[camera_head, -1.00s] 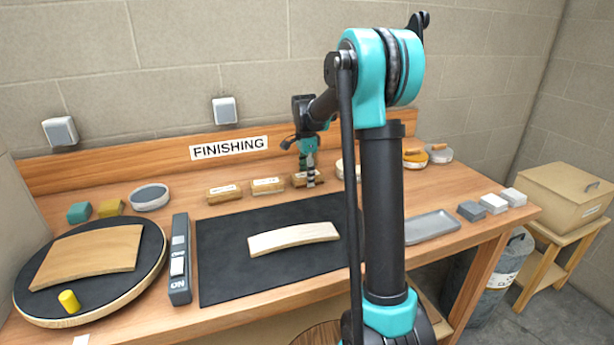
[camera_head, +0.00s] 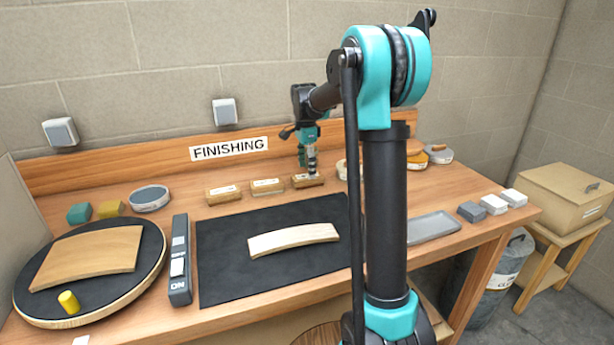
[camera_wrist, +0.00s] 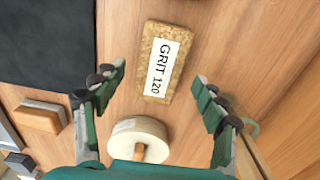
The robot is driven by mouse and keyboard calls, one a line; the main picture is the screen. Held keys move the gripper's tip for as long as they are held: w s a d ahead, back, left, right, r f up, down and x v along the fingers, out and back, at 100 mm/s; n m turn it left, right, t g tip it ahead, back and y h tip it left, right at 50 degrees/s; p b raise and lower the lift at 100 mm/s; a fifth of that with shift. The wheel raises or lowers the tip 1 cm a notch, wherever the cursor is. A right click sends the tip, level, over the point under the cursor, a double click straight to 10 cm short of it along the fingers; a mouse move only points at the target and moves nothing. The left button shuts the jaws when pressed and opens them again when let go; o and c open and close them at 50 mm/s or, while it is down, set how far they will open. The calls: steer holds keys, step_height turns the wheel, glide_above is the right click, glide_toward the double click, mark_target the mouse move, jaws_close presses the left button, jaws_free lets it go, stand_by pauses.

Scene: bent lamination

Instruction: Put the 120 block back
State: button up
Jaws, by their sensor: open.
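The 120 block (camera_wrist: 165,62) is a cork-coloured block with a white "GRIT 120" label. It lies flat on the wooden bench and shows in full in the wrist view. In the head view, the block under my gripper (camera_head: 309,181) is the rightmost of three similar labelled blocks in a row behind the black mat. My gripper (camera_wrist: 158,92) is open and empty, with its fingers spread to either side of the block's line. In the head view my gripper (camera_head: 308,168) is just above that block, apart from it or nearly so.
Two other blocks (camera_head: 223,194) (camera_head: 267,186) stand left in the row. A round pale pad with a wooden knob (camera_wrist: 138,138) is close beside the 120 block. The black mat (camera_head: 225,265) holds a curved wooden piece (camera_head: 293,240). A grey tray (camera_head: 433,227) lies right.

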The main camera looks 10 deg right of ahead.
mark_target(306, 176)
step_height(306, 176, up, 8)
steer(key=shift+a+r, duration=0.15)
steer(key=shift+r, duration=0.05)
